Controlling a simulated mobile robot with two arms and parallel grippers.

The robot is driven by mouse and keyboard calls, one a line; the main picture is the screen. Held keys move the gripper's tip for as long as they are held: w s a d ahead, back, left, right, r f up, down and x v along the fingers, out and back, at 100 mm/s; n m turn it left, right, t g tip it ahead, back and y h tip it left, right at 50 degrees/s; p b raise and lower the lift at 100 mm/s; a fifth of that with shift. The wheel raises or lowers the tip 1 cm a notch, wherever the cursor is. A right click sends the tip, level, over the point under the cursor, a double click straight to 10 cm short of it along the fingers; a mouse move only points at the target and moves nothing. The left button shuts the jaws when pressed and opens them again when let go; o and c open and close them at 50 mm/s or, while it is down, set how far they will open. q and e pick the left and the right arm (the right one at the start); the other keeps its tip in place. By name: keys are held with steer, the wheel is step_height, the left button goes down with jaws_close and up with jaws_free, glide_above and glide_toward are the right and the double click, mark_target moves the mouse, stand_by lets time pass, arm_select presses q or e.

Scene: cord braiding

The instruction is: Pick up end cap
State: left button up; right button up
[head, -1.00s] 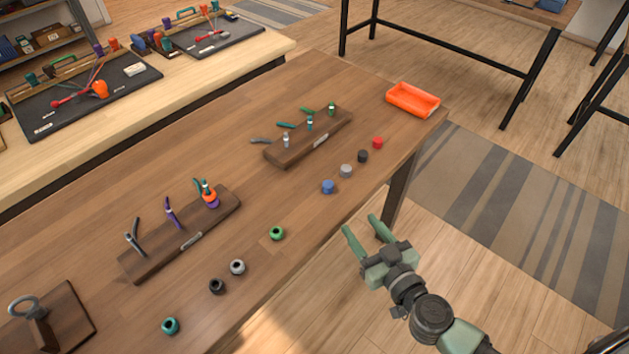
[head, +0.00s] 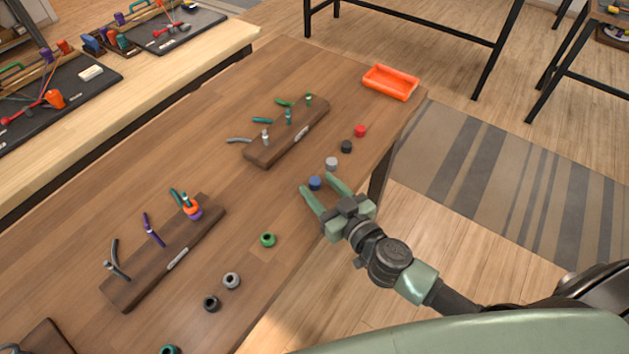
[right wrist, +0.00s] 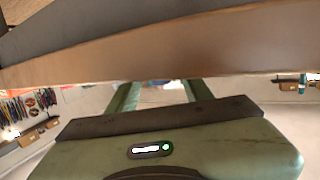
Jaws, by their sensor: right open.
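Several small round end caps lie along the table's near edge in the head view. The far group has a blue cap (head: 315,183), a grey cap (head: 331,163), a black cap (head: 347,147) and a red cap (head: 360,131). Nearer are a green cap (head: 267,240), another grey cap (head: 232,280), another black cap (head: 211,303) and a teal cap (head: 169,350), partly cut off. My right gripper (head: 317,182) is open and empty; its fingertips appear on either side of the blue cap. Its height over the table is unclear. My left gripper is out of view.
An orange tray (head: 378,91) stands at the far right corner. Black trays with tools lie on a lighter bench at upper left. The wooden table (head: 250,195) is clear between racks.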

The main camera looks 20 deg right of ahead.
mark_target(315, 180)
steer(key=shift+x, duration=1.1)
steer(key=shift+w+a, duration=0.1)
steer(key=shift+w, duration=0.05)
jaws_close()
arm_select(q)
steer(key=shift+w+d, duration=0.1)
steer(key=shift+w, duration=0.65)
